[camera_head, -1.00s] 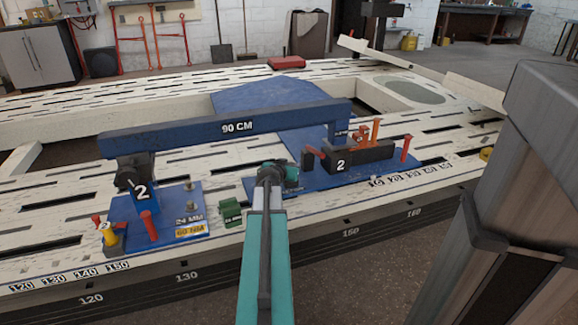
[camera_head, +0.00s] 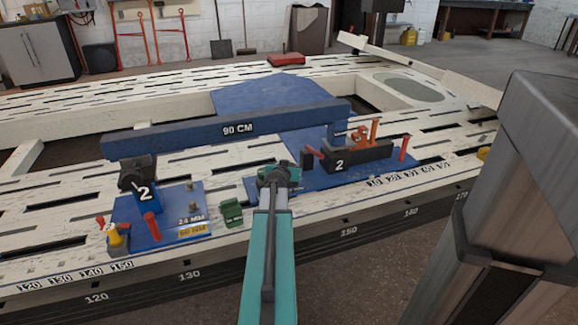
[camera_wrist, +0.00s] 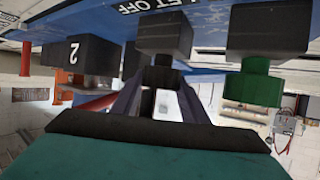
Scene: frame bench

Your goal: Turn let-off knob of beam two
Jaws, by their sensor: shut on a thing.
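Beam two is the long blue bar marked 90 CM (camera_head: 225,130), spanning from a left support marked 2 (camera_head: 146,193) to a right blue base plate (camera_head: 390,178). In the wrist view the LET OFF lettering (camera_wrist: 150,5) is on a blue surface. Beside it is the dark, blocky let-off knob (camera_wrist: 163,33) with a narrower neck. My gripper (camera_wrist: 158,80) is shut on this knob at its neck; the exact contact is partly hidden. In the head view my gripper (camera_head: 278,178) is at the front left edge of the right plate, and my wrist hides the knob.
A dark block marked 2 (camera_head: 350,156) and orange-red pins (camera_head: 404,148) stand on the right plate. A small green block (camera_head: 231,213) is left of my wrist.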

